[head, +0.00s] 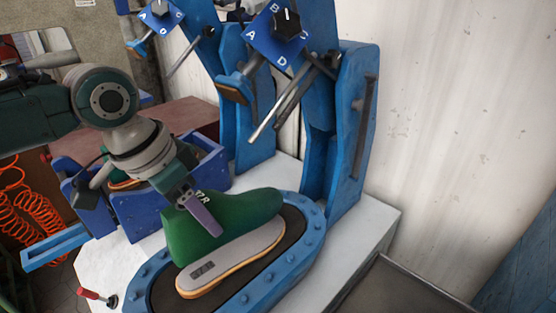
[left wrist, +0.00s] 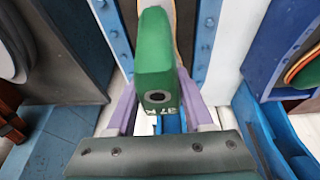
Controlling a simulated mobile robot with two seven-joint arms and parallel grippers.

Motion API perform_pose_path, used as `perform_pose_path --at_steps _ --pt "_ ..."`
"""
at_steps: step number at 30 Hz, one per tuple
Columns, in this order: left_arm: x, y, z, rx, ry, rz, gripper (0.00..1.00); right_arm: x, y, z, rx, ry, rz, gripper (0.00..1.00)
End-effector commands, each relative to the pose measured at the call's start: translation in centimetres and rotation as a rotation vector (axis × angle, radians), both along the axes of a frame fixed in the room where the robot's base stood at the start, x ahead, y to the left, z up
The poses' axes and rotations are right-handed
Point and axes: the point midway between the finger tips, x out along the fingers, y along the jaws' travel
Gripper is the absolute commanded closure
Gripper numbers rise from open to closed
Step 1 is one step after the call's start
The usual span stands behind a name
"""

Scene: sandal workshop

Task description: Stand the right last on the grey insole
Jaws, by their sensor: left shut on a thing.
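The green right last (head: 250,208) is upright in the purple fingers of my left gripper (head: 205,216), with pale lettering near its heel. In the left wrist view the last (left wrist: 156,55) sits between both fingers (left wrist: 157,102). The grey insole (head: 240,258), with an orange-tan edge, lies on the dark pad inside the blue oval rim. In the head view the last overlaps the insole's far side and hides part of it. I cannot tell whether its underside touches the insole. My right gripper is in neither view.
A blue press frame (head: 345,150) with levers and dials stands behind the pad. A blue bin (head: 140,212) is on the left of the white bench (head: 120,262). A red-handled lever (head: 90,294) is at front left. Orange coiled hose (head: 30,215) hangs at far left.

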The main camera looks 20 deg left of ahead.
Motion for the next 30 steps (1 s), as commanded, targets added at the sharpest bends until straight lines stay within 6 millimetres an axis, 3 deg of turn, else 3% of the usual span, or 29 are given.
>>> perform_pose_path --at_steps 15,30 --pt "0.2 0.2 -3.6 -0.001 -0.004 -0.005 1.0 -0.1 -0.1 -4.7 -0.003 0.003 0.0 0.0" --pt "-0.1 -0.1 -4.4 -0.001 -0.003 -0.002 1.0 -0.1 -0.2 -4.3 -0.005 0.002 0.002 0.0"
